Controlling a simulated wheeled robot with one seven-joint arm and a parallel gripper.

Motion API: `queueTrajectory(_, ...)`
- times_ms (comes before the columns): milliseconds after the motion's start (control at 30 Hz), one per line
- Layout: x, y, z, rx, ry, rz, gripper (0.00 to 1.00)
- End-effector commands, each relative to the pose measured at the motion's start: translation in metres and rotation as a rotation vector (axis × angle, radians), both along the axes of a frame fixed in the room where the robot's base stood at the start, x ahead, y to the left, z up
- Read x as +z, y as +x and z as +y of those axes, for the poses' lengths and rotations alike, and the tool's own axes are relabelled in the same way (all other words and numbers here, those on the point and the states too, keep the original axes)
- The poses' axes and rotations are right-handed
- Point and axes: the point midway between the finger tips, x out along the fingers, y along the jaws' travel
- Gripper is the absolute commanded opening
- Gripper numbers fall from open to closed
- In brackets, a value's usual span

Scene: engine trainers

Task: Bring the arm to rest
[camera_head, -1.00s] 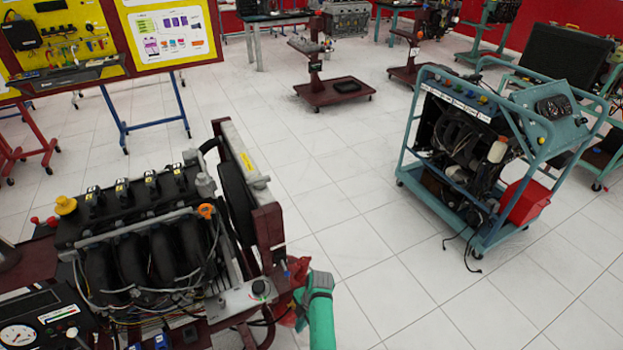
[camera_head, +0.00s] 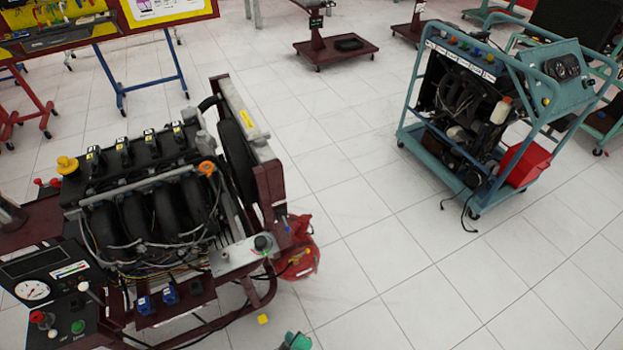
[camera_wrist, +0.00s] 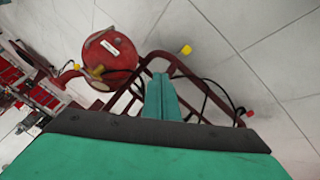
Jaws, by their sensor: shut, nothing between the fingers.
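My gripper (camera_wrist: 161,97) shows in the wrist view as two green fingers shut together, with nothing between them. Its dark mount and green body fill the bottom of that view. In the head view only a small green part of my arm (camera_head: 296,342) shows at the bottom edge, right of the near engine trainer (camera_head: 150,225). The rest of the arm is out of view. Beyond the fingers, the wrist view shows the dark red frame of a trainer (camera_wrist: 190,72) and a red round canister (camera_wrist: 110,58). I cannot tell how far the fingers are from the frame.
A teal-framed trainer (camera_head: 470,130) with a red bin (camera_head: 525,163) stands at right. A low red stand (camera_head: 335,48) is farther back. White floor (camera_head: 390,265) lies clear between the trainers.

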Motion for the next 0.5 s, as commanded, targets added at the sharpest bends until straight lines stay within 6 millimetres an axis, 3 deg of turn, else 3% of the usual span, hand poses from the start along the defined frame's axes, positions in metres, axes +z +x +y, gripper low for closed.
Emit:
queueTrajectory(33, 0.009, -0.016, -0.002, -0.051, 0.022, -0.024, 0.00)
queueTrajectory(267, 0.070, -0.068, -0.021, -0.283, 0.147, -0.160, 0.00)
queueTrajectory(500, 0.155, -0.115, -0.045, -0.479, 0.307, -0.316, 0.00)
